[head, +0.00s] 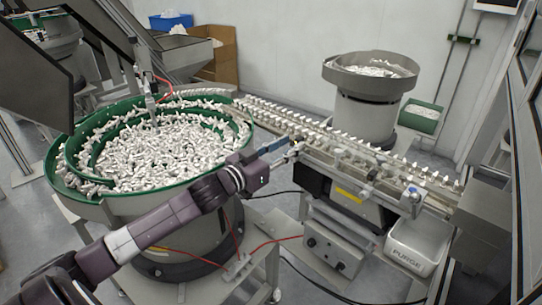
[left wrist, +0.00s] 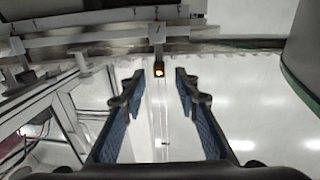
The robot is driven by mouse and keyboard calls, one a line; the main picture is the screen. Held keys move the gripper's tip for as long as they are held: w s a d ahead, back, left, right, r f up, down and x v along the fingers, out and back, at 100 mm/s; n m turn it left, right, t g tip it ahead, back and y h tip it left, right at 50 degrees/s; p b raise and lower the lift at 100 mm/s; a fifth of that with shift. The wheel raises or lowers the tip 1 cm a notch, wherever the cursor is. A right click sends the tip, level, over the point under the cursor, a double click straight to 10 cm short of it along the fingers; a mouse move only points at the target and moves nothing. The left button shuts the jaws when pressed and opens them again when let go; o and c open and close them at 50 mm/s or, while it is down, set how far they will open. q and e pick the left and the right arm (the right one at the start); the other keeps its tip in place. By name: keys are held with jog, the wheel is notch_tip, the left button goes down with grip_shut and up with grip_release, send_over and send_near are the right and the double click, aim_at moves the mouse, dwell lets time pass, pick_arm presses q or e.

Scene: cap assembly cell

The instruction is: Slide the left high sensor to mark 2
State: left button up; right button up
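A small dark sensor with a lit orange face (left wrist: 159,69) shows in the left wrist view, on a slim grey post by a pale rail (left wrist: 95,42). Marks on the rail are too small to read. My left gripper (left wrist: 158,82) is open, with its two blue-grey fingers apart and nothing between them. The sensor appears just beyond the fingertips, between them in the picture. In the head view my left gripper (head: 293,150) reaches the near side of the conveyor track (head: 345,150); the sensor is too small to tell there. My right gripper is not in view.
A large green-rimmed feeder bowl (head: 150,195) full of white parts stands under my left arm. A smaller grey bowl (head: 368,85) stands behind the track. A white PURGE bin (head: 415,245) and a control box (head: 335,245) sit below the track.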

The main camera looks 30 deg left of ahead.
pick_arm(q)
jog(key=s+a, duration=0.1)
jog(key=s, duration=0.6)
jog(key=shift+a, duration=0.1)
dwell(0.5)
